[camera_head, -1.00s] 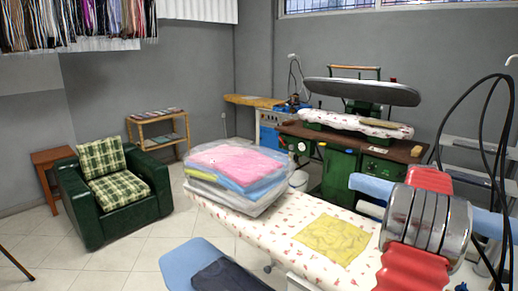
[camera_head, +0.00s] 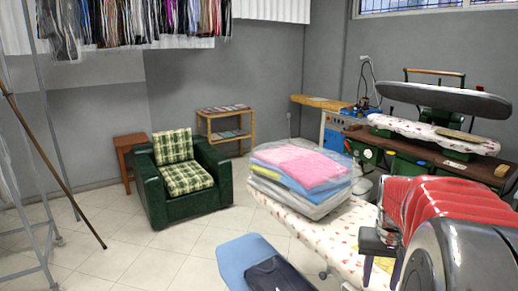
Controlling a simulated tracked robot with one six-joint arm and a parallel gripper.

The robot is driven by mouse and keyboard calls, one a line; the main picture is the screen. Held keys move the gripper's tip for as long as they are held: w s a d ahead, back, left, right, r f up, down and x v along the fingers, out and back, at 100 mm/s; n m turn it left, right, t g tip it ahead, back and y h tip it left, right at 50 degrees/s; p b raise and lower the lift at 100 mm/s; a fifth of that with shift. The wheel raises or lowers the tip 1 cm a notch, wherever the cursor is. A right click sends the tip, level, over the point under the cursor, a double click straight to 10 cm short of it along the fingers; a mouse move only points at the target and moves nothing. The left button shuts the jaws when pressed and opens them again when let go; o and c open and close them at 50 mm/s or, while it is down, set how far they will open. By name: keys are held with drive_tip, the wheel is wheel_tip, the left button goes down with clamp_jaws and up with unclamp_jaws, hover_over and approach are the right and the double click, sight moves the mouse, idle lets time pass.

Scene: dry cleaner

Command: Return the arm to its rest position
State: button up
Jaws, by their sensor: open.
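My arm, with a red ribbed sleeve and a shiny rounded metal part, fills the lower right of the head view. A dark block with a narrow prong beside it appears to be my gripper (camera_head: 372,258), open, with nothing seen in it. It is seen over the right part of the patterned ironing board (camera_head: 335,240), to the right of the folded, wrapped laundry stack (camera_head: 300,178). A little of a yellow cloth (camera_head: 386,264) shows beside it; the arm hides the rest. How high the gripper is above the board I cannot tell.
A blue padded board (camera_head: 242,262) with dark folded cloth (camera_head: 278,279) is at the bottom. A green armchair (camera_head: 183,182) and a wooden shelf (camera_head: 224,128) stand behind. A pressing machine (camera_head: 440,150) is at the back right. Tiled floor is clear at left centre.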

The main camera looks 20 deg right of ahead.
drive_tip(key=s+a+r+n+t, duration=0.1)
drive_tip(key=a+n, duration=0.1)
drive_tip(key=a, duration=0.8)
drive_tip(key=s+a+r+n+t, duration=0.1)
drive_tip(key=a+r+n+t, duration=0.1)
drive_tip(key=a, duration=0.8)
drive_tip(key=s+a+r+n+t+y, duration=0.1)
drive_tip(key=a+n+t, duration=0.1)
drive_tip(key=a, duration=0.9)
drive_tip(key=shift+s+r+n, duration=0.25)
drive_tip(key=shift+n, duration=0.45)
drive_tip(key=shift+c, duration=1.2)
drive_tip(key=shift+d, duration=0.1)
